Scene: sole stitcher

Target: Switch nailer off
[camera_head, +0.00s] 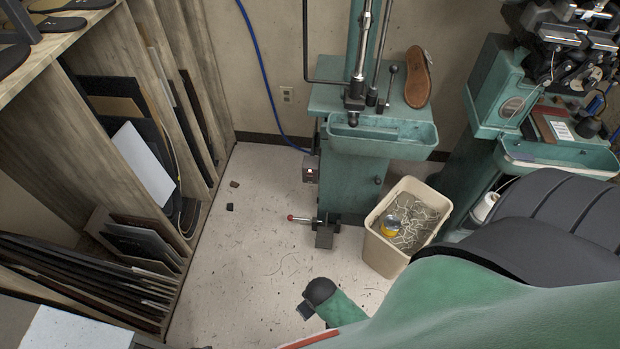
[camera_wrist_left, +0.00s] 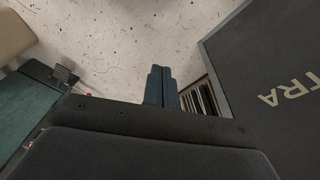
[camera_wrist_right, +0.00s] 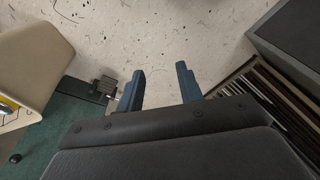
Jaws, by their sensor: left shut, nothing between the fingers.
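The nailer appears to be the green machine (camera_head: 350,180) at the back middle of the head view, with a tray and an upright column. A small grey box (camera_head: 310,168), likely its switch, sits on its left side; its setting is too small to tell. A red-knobbed lever (camera_head: 299,218) and a pedal (camera_head: 324,237) are at its foot. My left gripper (camera_wrist_left: 162,72) is shut and empty above the floor, with green machinery (camera_wrist_left: 38,112) at the left. My right gripper (camera_wrist_right: 160,78) is open and empty, with the pedal (camera_wrist_right: 105,86) left of its fingers. Neither gripper shows in the head view.
A beige bin (camera_head: 393,262) of scraps stands right of the nailer. A wooden rack (camera_head: 105,165) with sheets lines the left. Another green machine (camera_head: 497,80) is at the right. Large green machinery (camera_head: 480,300) fills the lower right. Floor left of the nailer is mostly clear.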

